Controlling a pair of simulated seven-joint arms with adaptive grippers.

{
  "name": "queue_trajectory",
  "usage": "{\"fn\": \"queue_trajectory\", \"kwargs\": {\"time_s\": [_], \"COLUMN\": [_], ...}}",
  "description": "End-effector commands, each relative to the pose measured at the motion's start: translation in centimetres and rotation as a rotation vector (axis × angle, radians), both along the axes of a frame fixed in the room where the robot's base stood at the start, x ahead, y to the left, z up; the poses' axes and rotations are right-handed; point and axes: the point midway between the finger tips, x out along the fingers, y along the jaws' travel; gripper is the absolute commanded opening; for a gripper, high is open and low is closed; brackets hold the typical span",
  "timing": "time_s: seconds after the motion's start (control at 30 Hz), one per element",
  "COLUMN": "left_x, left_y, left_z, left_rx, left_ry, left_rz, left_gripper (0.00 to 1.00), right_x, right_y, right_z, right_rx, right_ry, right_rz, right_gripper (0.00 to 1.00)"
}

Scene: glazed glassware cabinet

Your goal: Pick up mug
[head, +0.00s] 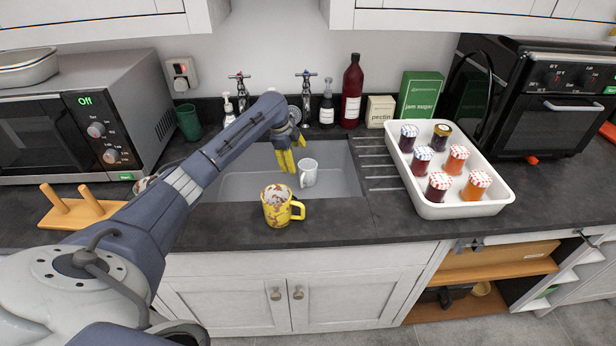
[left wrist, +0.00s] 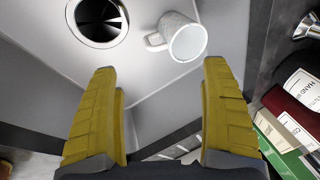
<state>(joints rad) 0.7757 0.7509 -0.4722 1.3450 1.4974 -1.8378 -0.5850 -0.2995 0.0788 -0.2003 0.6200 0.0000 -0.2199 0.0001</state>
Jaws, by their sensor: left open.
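A white mug (head: 308,173) stands in the sink; it also shows in the left wrist view (left wrist: 187,40), with its handle to the left. A yellow patterned mug (head: 276,207) stands on the counter at the sink's front edge, handle to the right. My left gripper (head: 291,160) is over the sink, just left of the white mug, with its yellow fingers pointing down. In the left wrist view the fingers (left wrist: 160,68) are wide apart with nothing between them, and the white mug lies beyond the tips. My right gripper is not in view.
The grey sink (head: 343,186) has a drain (left wrist: 98,22) near the white mug. Taps (head: 307,88) and bottles (head: 352,92) stand behind it. A white tray (head: 460,210) of several jars is on the right. A wooden rack (head: 85,213) and microwave (head: 120,95) are left.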

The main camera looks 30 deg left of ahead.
Motion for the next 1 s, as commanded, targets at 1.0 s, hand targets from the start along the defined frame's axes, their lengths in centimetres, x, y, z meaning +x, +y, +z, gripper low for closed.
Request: {"fn": "queue_trajectory", "kwargs": {"time_s": [1.0], "left_x": [3.6], "left_y": [-1.2], "left_z": [-10.6], "left_rx": [-0.001], "left_ry": [0.0], "left_rz": [0.001], "left_gripper": [0.81], "right_x": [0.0], "right_y": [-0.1], "right_z": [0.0], "right_rx": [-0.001], "right_ry": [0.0], "right_rz": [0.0], "right_gripper": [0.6]}}
